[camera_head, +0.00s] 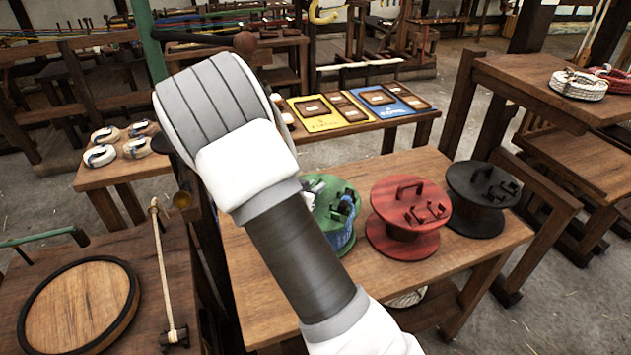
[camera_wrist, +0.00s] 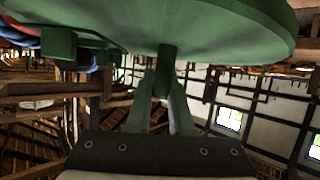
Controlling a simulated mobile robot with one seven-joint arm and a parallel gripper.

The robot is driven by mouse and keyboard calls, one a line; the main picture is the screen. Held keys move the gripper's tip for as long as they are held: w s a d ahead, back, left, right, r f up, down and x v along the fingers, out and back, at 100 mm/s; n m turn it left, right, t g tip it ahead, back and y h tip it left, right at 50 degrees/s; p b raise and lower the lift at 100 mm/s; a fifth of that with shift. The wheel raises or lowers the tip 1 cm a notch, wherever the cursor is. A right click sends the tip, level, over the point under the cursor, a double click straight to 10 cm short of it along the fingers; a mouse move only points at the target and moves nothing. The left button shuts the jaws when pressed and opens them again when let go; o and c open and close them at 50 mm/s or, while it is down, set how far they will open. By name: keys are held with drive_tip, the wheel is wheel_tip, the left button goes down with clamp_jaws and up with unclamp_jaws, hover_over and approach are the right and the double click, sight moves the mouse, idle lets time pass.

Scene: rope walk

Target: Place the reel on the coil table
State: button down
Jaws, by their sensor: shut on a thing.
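The green reel (camera_head: 350,190) with blue rope wound on it is among the reels on the middle wooden table (camera_head: 260,265). My forearm hides its left part. My gripper (camera_head: 314,187) is at its top, shut on its handle. In the wrist view my gripper (camera_wrist: 164,88) has both fingers around the green handle below the broad green disc of the reel (camera_wrist: 210,25). I cannot tell whether the reel touches the table. Rope coils lie on a table at right (camera_head: 520,78), and small coils on one at left (camera_head: 85,180); I cannot tell which is the coil table.
A red reel (camera_head: 410,215) and a black reel (camera_head: 482,192) stand close to the right of the green one. A white coil (camera_head: 578,85) and a red coil (camera_head: 612,79) lie on the right table. Yellow and blue trays (camera_head: 318,122) lie behind.

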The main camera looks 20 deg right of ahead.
drive_tip(key=shift+w+f, duration=0.1)
drive_tip(key=shift+f, duration=0.35)
drive_tip(key=c, duration=0.8)
unclamp_jaws()
drive_tip(key=shift+f, duration=0.1)
drive_tip(key=s+a+r+n+y+p, duration=0.1)
drive_tip(key=s+a+r+n+y, duration=0.2)
drive_tip(key=s+a+r+y, duration=0.45)
drive_tip(key=s+a+r+n+y+p, duration=0.15)
drive_tip(key=s+a+r+y, duration=0.3)
drive_tip(key=a+r, duration=0.6)
drive_tip(key=s+d+r+n+g, duration=0.1)
drive_tip(key=s+d, duration=0.1)
drive_tip(key=s, duration=0.4)
drive_tip(key=s+d+r+n+g+h, duration=0.1)
drive_tip(key=s+d+r+n, duration=0.1)
drive_tip(key=s, duration=0.5)
drive_tip(key=s+d+r+n+g+h+b, duration=0.1)
drive_tip(key=s+d, duration=0.2)
drive_tip(key=s, duration=0.4)
drive_tip(key=shift+d+r+g, duration=0.25)
drive_tip(key=shift+g, duration=0.15)
